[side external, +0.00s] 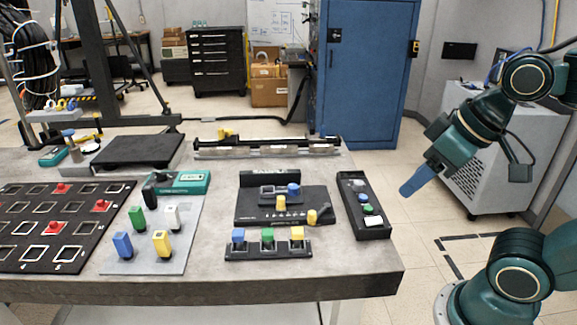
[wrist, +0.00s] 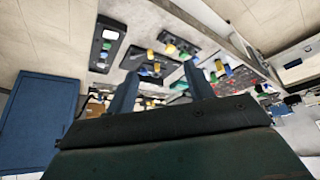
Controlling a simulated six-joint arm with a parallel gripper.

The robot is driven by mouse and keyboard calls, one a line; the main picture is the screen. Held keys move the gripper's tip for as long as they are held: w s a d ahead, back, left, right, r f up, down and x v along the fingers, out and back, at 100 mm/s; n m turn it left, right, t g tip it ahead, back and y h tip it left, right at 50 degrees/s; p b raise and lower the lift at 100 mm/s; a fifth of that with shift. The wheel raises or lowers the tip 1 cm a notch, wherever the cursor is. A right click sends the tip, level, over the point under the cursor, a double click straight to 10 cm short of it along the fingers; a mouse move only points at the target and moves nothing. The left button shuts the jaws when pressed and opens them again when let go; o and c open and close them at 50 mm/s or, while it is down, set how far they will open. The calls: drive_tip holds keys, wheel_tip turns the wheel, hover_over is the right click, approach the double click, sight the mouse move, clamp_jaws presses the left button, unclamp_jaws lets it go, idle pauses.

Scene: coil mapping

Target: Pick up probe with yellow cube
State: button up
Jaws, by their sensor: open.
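Several yellow pieces stand on the table, and I cannot tell for sure which is the probe meant. A taller yellow block (side external: 161,243) stands on a grey plate (side external: 116,262) with blue, green and white blocks. My gripper (side external: 413,187) is open and empty, in the air off the table's right edge. The wrist view shows its two blue fingers apart (wrist: 161,68), the table beyond them.
A black fixture (side external: 248,218) with blue and yellow parts stands behind the rack. A black button box (side external: 376,225) lies near the right table edge. A black grid board (side external: 52,262) with red pieces is at left. Bare tabletop (side external: 345,262) lies at front right.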

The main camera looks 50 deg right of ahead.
drive_tip(key=shift+w, duration=0.1)
drive_tip(key=n+g+y, duration=0.2)
drive_tip(key=n+y, duration=0.1)
drive_tip(key=n, duration=0.6)
hover_over(298, 230)
drive_tip(key=s+d, duration=0.4)
wheel_tip(298, 230, down, 13)
drive_tip(key=shift+w+a+f, duration=0.15)
drive_tip(key=shift+w, duration=0.15)
drive_tip(key=shift+x, duration=4.35)
drive_tip(key=shift+s+a+f, duration=0.1)
drive_tip(key=shift+s+a, duration=0.05)
drive_tip(key=shift+x, duration=2.45)
